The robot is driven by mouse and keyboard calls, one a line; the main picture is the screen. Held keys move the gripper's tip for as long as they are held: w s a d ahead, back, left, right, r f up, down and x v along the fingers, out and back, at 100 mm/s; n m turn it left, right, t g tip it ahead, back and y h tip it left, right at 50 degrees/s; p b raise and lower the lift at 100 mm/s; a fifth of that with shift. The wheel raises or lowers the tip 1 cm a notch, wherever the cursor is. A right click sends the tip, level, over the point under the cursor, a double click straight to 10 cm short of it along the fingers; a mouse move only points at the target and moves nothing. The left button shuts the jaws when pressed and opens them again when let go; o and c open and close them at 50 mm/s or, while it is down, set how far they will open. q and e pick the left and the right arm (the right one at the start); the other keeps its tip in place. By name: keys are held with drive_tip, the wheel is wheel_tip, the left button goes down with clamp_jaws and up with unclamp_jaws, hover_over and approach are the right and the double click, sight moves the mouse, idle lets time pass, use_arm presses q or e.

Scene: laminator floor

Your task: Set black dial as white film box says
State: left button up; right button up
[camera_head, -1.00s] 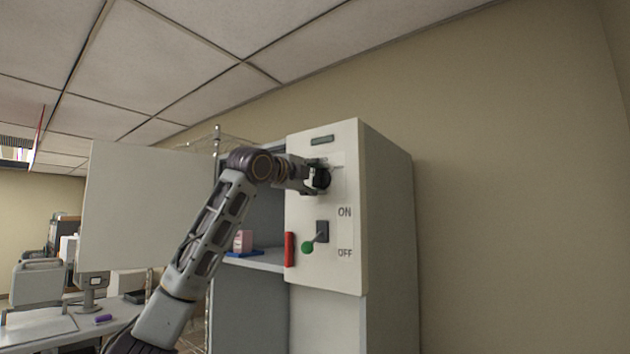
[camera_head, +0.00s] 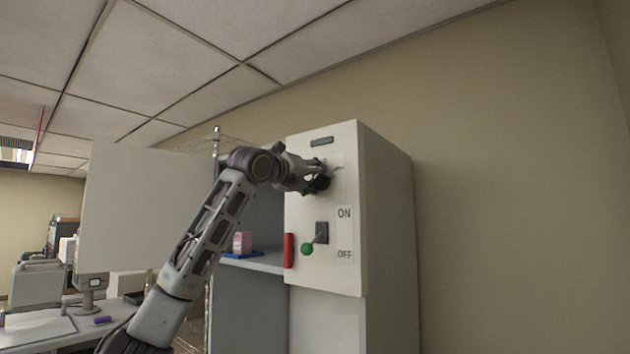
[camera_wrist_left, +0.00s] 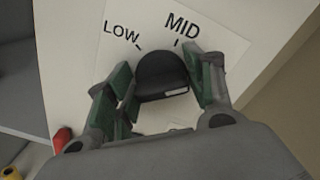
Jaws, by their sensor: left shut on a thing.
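The black dial (camera_head: 318,183) is on the upper front of the white cabinet. In the left wrist view, the dial (camera_wrist_left: 161,76) sits on a white plate with LOW at its upper left and MID above it; other labels are hidden. My left gripper (camera_head: 310,180) is shut on the dial, with a green-padded finger on each side; it also shows in the left wrist view (camera_wrist_left: 160,88). The dial's pointer direction is not clear. No box is clearly the white film box; a small pinkish box (camera_head: 242,242) is on the shelf. My right gripper is out of view.
A red handle (camera_head: 289,250) is at the cabinet's front left edge. A large pale panel (camera_head: 140,205) stands left of my arm. A purple object (camera_head: 102,320) lies on the desk.

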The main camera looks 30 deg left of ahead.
use_arm(q)
drive_tip(key=shift+w+d+f+m, duration=0.1)
drive_tip(key=shift+f+m, duration=0.05)
drive_tip(key=shift+m, duration=0.75)
drive_tip(key=o, duration=0.9)
drive_tip(key=s, duration=0.8)
drive_tip(key=s+a, duration=0.1)
drive_tip(key=s, duration=0.3)
